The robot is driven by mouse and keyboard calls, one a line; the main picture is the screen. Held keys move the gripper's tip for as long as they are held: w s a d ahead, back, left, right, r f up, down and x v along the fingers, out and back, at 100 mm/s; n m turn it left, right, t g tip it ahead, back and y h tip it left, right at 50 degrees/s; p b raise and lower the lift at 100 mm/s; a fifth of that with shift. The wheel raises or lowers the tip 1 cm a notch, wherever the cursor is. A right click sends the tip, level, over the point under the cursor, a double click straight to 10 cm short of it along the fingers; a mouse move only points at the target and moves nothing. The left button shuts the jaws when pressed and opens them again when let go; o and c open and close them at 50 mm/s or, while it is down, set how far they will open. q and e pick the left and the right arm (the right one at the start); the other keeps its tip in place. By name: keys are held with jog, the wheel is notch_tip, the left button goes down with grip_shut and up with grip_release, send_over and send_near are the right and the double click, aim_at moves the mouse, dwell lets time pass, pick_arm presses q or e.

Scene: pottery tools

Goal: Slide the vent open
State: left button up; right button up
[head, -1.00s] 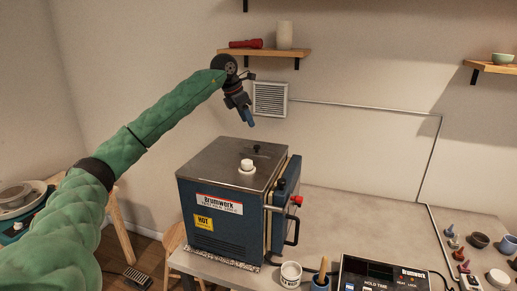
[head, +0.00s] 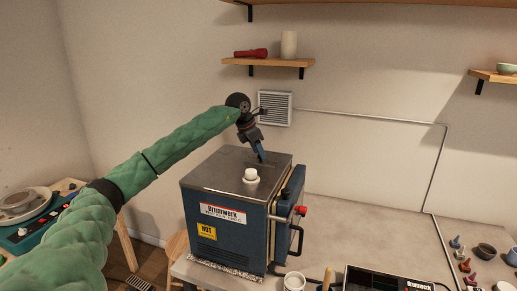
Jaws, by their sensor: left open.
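The blue kiln (head: 228,232) stands on the table, with a grey metal top (head: 215,175). A white knob-like plug (head: 251,175) sits on that top. My left gripper (head: 262,157) points down at the back part of the kiln top, behind the plug. It is open, and its blue fingers look close together from this angle. The small black knob at the back of the top is hidden behind the fingers; I cannot tell whether they touch it. My right gripper is out of view.
A wooden shelf (head: 268,62) with a red torch (head: 251,53) and a pale vase (head: 289,45) is above. A red-tipped handle (head: 300,210) juts from the kiln's right side. A mug (head: 294,282) and controller (head: 385,279) stand in front.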

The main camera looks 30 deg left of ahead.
pick_arm(q)
jog(key=shift+w+d+f, duration=0.15)
jog(key=shift+w+f, duration=0.05)
jog(key=shift+f, duration=0.2)
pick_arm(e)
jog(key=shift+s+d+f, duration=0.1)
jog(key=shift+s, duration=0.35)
